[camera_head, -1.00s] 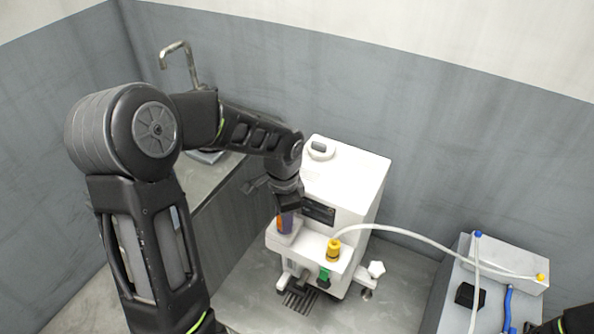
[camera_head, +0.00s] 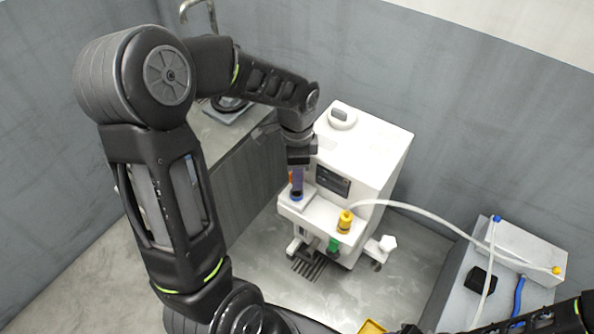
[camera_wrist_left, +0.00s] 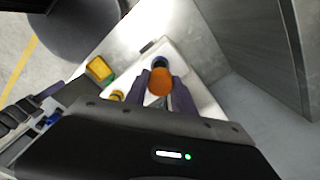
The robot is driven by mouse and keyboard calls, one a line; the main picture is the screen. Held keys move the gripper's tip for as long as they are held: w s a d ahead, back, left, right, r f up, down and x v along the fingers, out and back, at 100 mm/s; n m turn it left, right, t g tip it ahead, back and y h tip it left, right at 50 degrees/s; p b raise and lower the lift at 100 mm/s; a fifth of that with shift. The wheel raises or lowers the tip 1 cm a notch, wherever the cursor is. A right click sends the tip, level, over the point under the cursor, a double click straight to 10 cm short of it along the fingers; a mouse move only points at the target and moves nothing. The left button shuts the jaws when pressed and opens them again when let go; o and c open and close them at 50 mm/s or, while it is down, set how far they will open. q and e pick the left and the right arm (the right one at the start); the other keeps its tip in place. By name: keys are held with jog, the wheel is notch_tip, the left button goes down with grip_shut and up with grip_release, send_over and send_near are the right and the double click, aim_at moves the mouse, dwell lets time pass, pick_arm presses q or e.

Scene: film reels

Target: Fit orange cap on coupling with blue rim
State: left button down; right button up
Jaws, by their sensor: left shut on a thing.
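The coupling with the blue rim (camera_head: 296,196) stands on the left of the white machine's front ledge. In the left wrist view the coupling (camera_wrist_left: 160,62) shows just beyond the fingertips. My left gripper (camera_head: 296,180) points down above it. Its fingers are shut on the orange cap (camera_wrist_left: 160,82), which shows between them in the wrist view. In the head view only a thin strip of the cap (camera_head: 291,177) shows beside the fingers. The cap is over or very near the coupling; I cannot tell whether they touch. My right gripper is not visible; only part of that arm shows at the lower right.
The white machine (camera_head: 368,150) stands against the wall. A yellow connector (camera_head: 345,221) with a white hose sits right of the coupling, above a green part (camera_head: 334,244). A grey bench (camera_head: 450,290) with a white box (camera_head: 530,255) and a black block (camera_head: 481,279) is at right.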

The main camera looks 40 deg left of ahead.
pick_arm(q)
jog(key=shift+f+b, duration=1.05)
jog(key=shift+f, duration=0.65)
jog(key=shift+f+b, duration=0.35)
jog(key=shift+f, duration=0.2)
jog(key=c, duration=1.3)
grip_release()
jog(key=shift+c, duration=0.2)
notch_tip(320, 180, up, 4)
jog(key=p, duration=0.3)
jog(key=shift+f, duration=0.15)
jog(key=shift+r+p, duration=2.85)
jog(key=shift+r, duration=0.85)
jog(key=shift+s+f, duration=0.1)
jog(key=shift+s, duration=0.05)
